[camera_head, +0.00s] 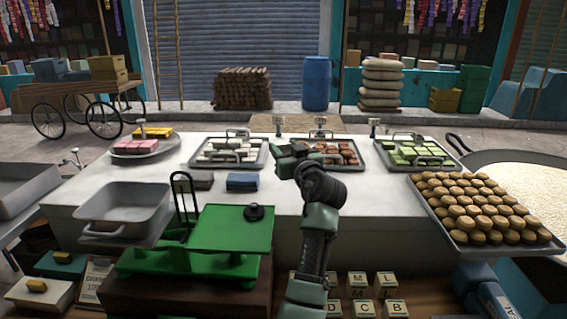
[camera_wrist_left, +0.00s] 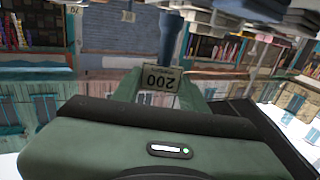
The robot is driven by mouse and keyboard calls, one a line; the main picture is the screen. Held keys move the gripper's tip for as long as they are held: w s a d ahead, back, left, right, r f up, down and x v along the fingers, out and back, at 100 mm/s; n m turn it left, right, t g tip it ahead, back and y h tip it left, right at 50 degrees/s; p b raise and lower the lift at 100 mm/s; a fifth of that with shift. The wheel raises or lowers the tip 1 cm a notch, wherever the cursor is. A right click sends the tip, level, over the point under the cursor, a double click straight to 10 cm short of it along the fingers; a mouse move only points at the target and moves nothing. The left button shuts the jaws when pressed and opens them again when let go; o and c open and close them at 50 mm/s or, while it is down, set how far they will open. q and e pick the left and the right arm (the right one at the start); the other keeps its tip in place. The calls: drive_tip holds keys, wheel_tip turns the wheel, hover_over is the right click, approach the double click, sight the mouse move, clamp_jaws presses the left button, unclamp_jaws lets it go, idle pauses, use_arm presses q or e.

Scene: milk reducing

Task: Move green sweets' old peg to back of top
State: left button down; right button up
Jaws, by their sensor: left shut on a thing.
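My left gripper (camera_head: 291,149) is raised over the middle of the white counter, in front of the trays of pale and brown sweets. In the left wrist view it is shut on a peg with a price card reading 200 (camera_wrist_left: 160,79), which appears upside down. In the head view the held peg is too small to make out. The green sweets (camera_head: 414,153) lie on a grey tray at the right. A small peg (camera_head: 374,124) stands at that tray's back left corner. My right gripper is not in view.
A large tray of round brown biscuits (camera_head: 480,208) fills the right. A green scale (camera_head: 232,229) and a grey pan (camera_head: 124,205) stand front left. A dark blue block (camera_head: 242,181) lies left of my gripper. The counter (camera_head: 375,200) is bare right of my arm.

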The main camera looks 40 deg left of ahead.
use_arm(q)
drive_tip(key=shift+w+f, duration=0.1)
drive_tip(key=shift+f, duration=0.75)
wheel_tip(320, 180, down, 3)
drive_tip(key=shift+f+p, duration=0.15)
drive_tip(key=shift+p, duration=0.3)
drive_tip(key=shift+f, duration=0.25)
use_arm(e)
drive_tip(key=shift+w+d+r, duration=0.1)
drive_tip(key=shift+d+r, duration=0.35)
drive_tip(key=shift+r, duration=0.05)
use_arm(q)
drive_tip(key=shift+f, duration=0.15)
drive_tip(key=c, duration=0.8)
unclamp_jaws()
drive_tip(key=shift+o, duration=0.2)
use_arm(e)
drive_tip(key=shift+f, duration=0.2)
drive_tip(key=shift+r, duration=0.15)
